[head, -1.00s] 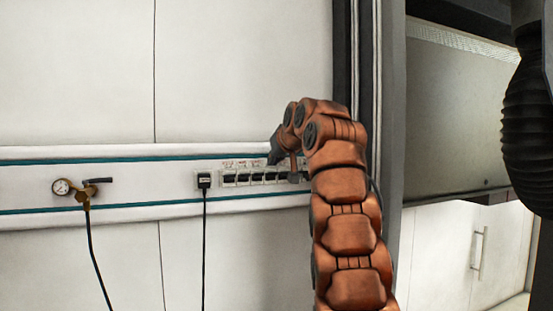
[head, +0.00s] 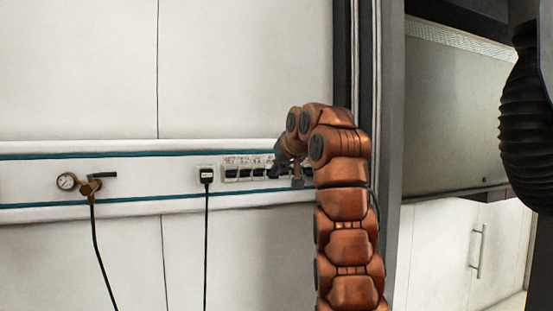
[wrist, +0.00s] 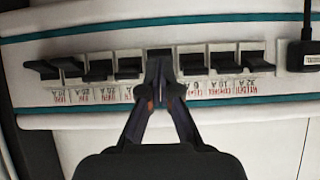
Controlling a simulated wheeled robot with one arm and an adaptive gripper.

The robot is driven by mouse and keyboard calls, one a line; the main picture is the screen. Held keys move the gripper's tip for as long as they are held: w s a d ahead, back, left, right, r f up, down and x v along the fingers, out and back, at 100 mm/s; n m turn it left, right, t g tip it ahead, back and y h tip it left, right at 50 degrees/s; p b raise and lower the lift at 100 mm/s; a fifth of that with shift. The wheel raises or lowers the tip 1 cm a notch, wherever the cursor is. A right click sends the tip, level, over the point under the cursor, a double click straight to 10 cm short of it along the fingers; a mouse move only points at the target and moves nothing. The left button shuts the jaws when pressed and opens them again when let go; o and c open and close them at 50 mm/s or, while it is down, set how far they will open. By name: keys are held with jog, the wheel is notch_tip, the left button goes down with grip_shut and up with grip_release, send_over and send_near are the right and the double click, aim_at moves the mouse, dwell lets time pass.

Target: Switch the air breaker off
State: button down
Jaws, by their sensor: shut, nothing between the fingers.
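A row of black-levered breakers (head: 245,173) is set in the wall rail. In the wrist view the row appears upside down, with small red labels along it. My gripper (wrist: 161,90) is shut, with its fingertips at the middle breaker (wrist: 160,62). That breaker's lever looks different in pose from its neighbours'. Whether the fingertips touch it I cannot tell. The fingers partly cover its label, and the lettering is too small to tell which breaker is the air one. In the head view my arm hides the right end of the row.
A black plug with a cable (head: 207,176) sits left of the row in the head view; it also shows in the wrist view (wrist: 302,52). A pressure gauge with a brass valve (head: 88,184) and hose is farther left. A dark post (head: 345,60) stands right.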

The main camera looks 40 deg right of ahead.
aim_at(271, 164)
jog(key=shift+w+d+r+t, duration=0.1)
jog(key=shift+w+r+t, duration=0.25)
jog(key=shift+r, duration=0.25)
jog(key=shift+w+r+t, duration=0.25)
jog(key=shift+w+r, duration=0.2)
jog(key=shift+r, duration=0.1)
jog(key=shift+d+r, duration=0.15)
jog(key=shift+d, duration=0.05)
jog(key=shift+r+p, duration=0.55)
jog(key=shift+p, duration=0.1)
jog(key=shift+a, duration=0.1)
jog(key=shift+s+r, duration=0.1)
